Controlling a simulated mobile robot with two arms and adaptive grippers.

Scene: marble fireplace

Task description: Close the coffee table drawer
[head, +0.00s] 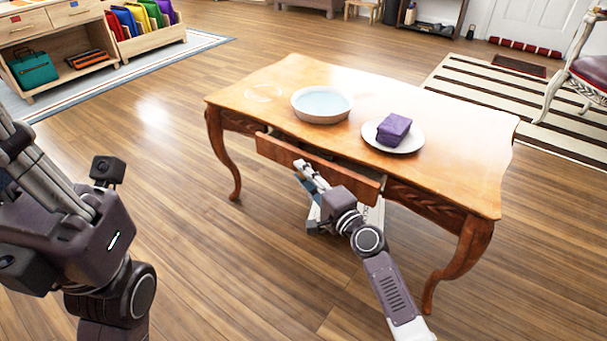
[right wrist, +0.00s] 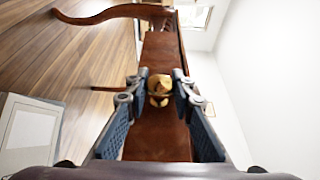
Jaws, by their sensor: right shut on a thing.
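The wooden coffee table (head: 450,165) stands in the middle of the head view. Its drawer (head: 285,152) is pulled partly out at the near side, with a dark gap behind its front. My right gripper (head: 312,178) is at the drawer front. In the right wrist view its fingers (right wrist: 160,95) are shut on the brass-coloured drawer knob (right wrist: 160,84), with the brown drawer front (right wrist: 160,138) behind. My left gripper (head: 14,140) is at the left edge of the head view, away from the table; its fingertips are not clearly shown.
A bowl (head: 320,119) and a plate (head: 407,146) with a folded purple cloth (head: 393,129) sit on the tabletop. A pale flat object (head: 372,214) lies on the floor below the drawer. Open wooden floor lies left of the table. A striped rug (head: 455,82) lies behind it.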

